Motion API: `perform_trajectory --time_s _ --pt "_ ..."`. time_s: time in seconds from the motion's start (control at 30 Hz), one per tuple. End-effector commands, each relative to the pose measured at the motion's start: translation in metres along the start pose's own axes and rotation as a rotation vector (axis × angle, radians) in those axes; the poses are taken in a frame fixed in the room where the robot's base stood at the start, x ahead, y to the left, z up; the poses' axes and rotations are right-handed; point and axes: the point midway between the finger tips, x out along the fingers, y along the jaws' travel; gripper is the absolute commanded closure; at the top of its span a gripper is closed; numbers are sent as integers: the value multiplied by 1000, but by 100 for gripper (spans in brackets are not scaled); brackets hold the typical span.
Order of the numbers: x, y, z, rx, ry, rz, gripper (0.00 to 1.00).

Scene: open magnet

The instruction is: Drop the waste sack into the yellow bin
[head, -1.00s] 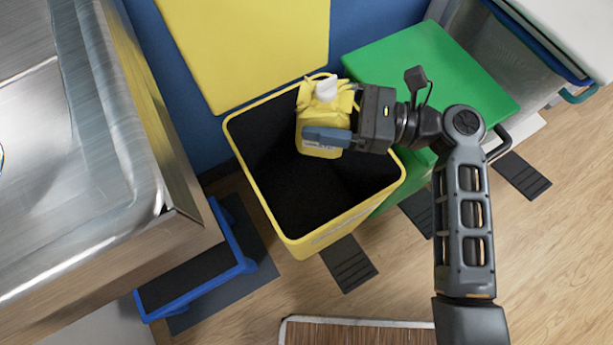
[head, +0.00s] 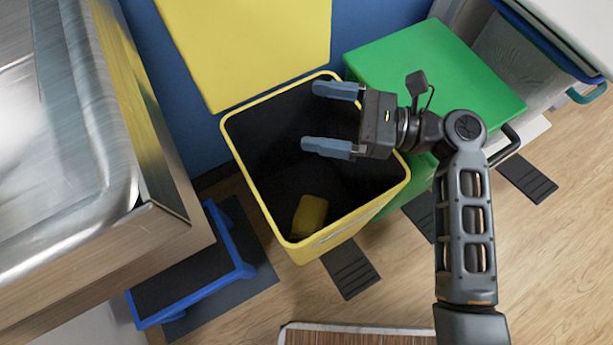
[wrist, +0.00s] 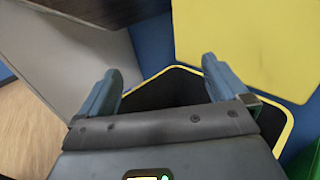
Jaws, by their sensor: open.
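The yellow bin (head: 231,140) stands open in the middle of the head view, with a black inside. Its yellow rim also shows in the wrist view (wrist: 285,135). The yellow waste sack (head: 310,215) is down inside the bin, near the front wall; its lower part is in shadow. My gripper (head: 334,119) is open and empty above the bin's opening, with its two blue fingers spread apart. The fingers also show in the wrist view (wrist: 162,88), with nothing between them. The sack is not visible in the wrist view.
A green bin with a flat lid (head: 440,80) stands right of the yellow bin. A yellow panel (head: 250,45), likely its raised lid, is behind. A metal counter (head: 80,150) is at left, with a blue-edged step (head: 195,275) below it.

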Motion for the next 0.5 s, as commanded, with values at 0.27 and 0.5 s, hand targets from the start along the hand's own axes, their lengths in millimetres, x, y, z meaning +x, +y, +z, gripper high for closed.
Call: perform_trajectory --time_s 0.27,0.5 --pt "-33 -1 2 -1 0 -5 0" --pt "-68 -1 2 0 -1 -4 0"
